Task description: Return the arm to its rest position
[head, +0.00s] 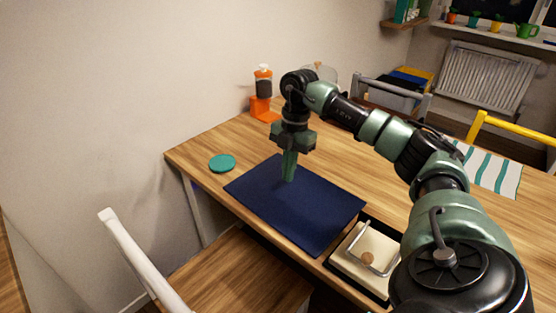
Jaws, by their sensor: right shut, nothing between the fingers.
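My right arm reaches in from the lower right over the wooden table. Its right gripper (289,166) points down, shut with nothing in it, over the dark blue mat (318,215). The fingertips look close to the mat; whether they touch it I cannot tell. My left gripper is out of view.
A teal disc (222,163) lies left of the mat. An orange grinder-like item (263,95) stands at the table's back edge. A cream tray (371,255) with a metal handle sits at the front. Chairs (145,260) stand around the table. A striped cloth (493,173) lies right.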

